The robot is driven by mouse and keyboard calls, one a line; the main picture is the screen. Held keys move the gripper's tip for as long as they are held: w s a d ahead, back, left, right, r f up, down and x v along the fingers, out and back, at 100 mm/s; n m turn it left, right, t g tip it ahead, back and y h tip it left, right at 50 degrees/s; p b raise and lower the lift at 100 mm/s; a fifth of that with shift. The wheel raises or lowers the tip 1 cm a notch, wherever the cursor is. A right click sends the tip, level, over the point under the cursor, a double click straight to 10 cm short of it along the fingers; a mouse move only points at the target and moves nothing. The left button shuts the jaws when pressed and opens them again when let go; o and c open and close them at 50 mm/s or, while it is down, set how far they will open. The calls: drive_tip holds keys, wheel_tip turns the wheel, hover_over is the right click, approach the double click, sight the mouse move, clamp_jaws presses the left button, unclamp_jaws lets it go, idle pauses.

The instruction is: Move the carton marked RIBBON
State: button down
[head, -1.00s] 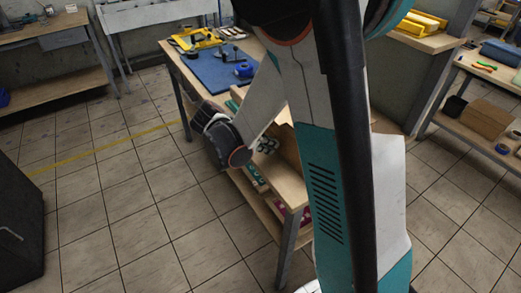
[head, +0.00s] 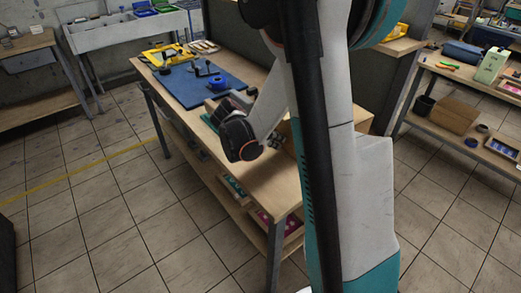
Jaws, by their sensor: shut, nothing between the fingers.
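No carton with a readable RIBBON mark shows. A tan box-like thing (head: 361,119) stands on the near right part of the workbench (head: 270,184), largely hidden behind my arm. A brown carton (head: 455,116) sits on the lower shelf of the right-hand rack; no mark on it can be read. My gripper (head: 230,106) is only partly seen past my dark wrist, above the bench top and left of the tan thing. It is shut and holds nothing. Its fingertips are mostly hidden.
The right rack (head: 425,66) holds a pale green container (head: 491,65). Tiled floor is clear at left.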

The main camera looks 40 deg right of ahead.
drive_tip(key=d, duration=1.1)
drive_tip(key=shift+w+d, duration=0.2)
drive_tip(key=shift+d, duration=0.1)
drive_tip(key=shift+a, duration=0.15)
